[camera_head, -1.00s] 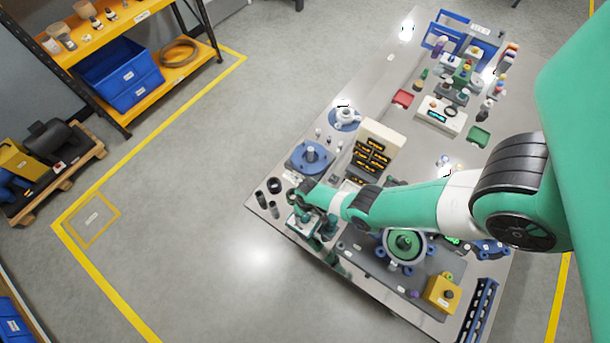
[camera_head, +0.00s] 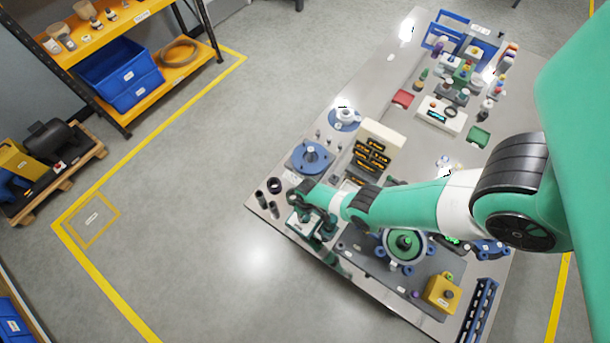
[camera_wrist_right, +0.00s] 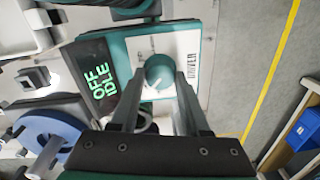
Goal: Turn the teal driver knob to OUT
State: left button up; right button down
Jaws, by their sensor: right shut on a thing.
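The teal driver knob (camera_wrist_right: 159,71) sits on the white label plate (camera_wrist_right: 180,52) of the teal driver box in the right wrist view. The plate reads DRIVER; the small position marks around the knob are too small to read. A dark display (camera_wrist_right: 103,82) beside it reads OFF IDLE in green. My right gripper (camera_wrist_right: 158,80) has its two fingers on either side of the knob, shut on it. In the head view the driver box (camera_head: 300,224) is at the near left table edge, with my right gripper (camera_head: 306,208) over it, hiding the knob. My left gripper is not in view.
A blue round flange (camera_head: 310,157) stands behind my right gripper, and dark cylinders (camera_head: 274,186) stand to its left. A cream rack (camera_head: 381,138), a green round fixture (camera_head: 404,243) and a yellow box (camera_head: 443,293) are on the table (camera_head: 372,92). Open floor lies left.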

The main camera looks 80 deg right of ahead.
jog(key=n, duration=0.6)
jog(key=shift+n, duration=0.4)
dwell(0.4)
jog(key=shift+c, duration=1.9)
grip_release()
notch_tip(320, 180, up, 12)
jog(key=p, duration=1.1)
jog(key=shift+d+f, duration=0.2)
jog(key=shift+d, duration=0.05)
